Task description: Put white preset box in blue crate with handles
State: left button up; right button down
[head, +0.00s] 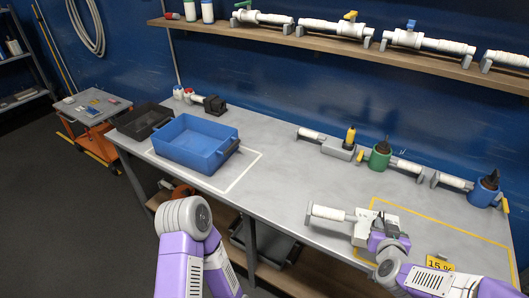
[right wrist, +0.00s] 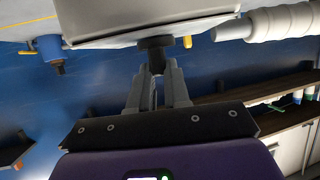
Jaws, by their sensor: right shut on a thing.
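The white preset box (head: 366,229) is at the front right of the grey table in the head view, beside a white pipe end. In the right wrist view the box (right wrist: 150,18) fills the top of the picture, with a dark knob (right wrist: 155,44) on it. My right gripper (head: 389,234) is at the box; in the right wrist view its fingers (right wrist: 158,78) are shut on the knob. The blue crate with handles (head: 194,143) stands at the table's left and looks empty. My left arm shows at the bottom, but its gripper is not in view.
A black tray (head: 142,121) stands left of the crate. A green pot (head: 380,156) and a blue pot (head: 483,191) stand at the back right, with pipe pieces between. A yellow 15 % sign (head: 439,263) is near the right arm. The middle of the table is clear.

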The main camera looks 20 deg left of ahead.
aim_at(201, 145)
jog(key=z, duration=0.5)
jog(key=k, duration=1.15)
jog(key=u, duration=0.15)
jog(key=i, duration=0.7)
jog(key=u, duration=1.5)
jog(key=i, duration=1.45)
jog(key=u, duration=0.15)
